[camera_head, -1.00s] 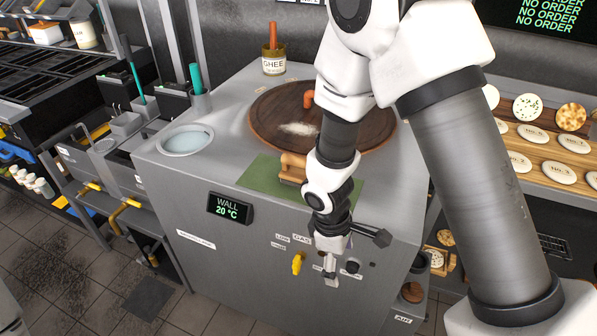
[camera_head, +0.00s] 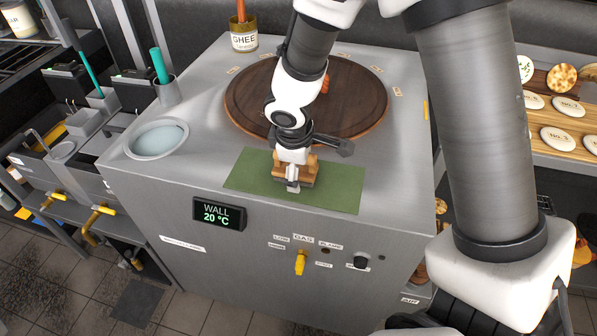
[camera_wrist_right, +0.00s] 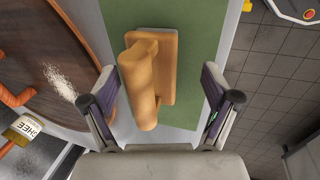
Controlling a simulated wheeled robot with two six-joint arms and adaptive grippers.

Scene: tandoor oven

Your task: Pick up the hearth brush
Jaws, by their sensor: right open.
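The hearth brush (camera_head: 311,167), a wooden block with a raised rounded handle, rests on the green mat (camera_head: 343,190) at the front of the steel oven top. My right gripper (camera_head: 293,183) is over it in the head view and hides part of it. In the right wrist view the brush (camera_wrist_right: 150,85) lies between the two spread fingers of my right gripper (camera_wrist_right: 157,75). Gaps show on both sides, so the fingers appear apart from it. Its underside is hidden. My left gripper is out of view.
A round wooden lid (camera_head: 360,112) with an orange handle lies behind the mat; white powder on it shows in the right wrist view (camera_wrist_right: 62,84). A ghee jar (camera_head: 243,38) stands at the back. A round opening (camera_head: 157,139) is at left, a yellow knob (camera_head: 300,263) in front.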

